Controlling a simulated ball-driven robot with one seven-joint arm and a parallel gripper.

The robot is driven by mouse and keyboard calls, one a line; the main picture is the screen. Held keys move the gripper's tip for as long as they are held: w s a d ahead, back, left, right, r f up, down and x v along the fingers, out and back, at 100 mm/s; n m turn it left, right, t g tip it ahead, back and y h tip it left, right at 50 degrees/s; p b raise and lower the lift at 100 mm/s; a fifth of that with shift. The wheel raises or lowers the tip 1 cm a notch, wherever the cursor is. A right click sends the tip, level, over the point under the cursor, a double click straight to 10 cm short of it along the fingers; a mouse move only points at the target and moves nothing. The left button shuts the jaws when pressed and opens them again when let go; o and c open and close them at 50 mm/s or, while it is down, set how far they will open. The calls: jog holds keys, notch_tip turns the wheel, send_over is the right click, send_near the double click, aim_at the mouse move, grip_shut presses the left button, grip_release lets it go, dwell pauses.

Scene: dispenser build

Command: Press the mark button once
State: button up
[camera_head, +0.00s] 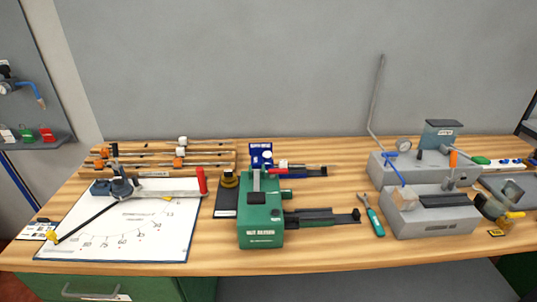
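No button with a readable "mark" label shows at this size. A green machine (261,225) with a lettered front stands at the middle of the bench. My gripper is not in view.
A grey machine (434,215) with a tall thin rod behind it stands at the right. A teal-handled tool (374,220) lies left of it. A rack of rods (160,155) is at the back left. Bare wood (335,250) shows along the middle front.

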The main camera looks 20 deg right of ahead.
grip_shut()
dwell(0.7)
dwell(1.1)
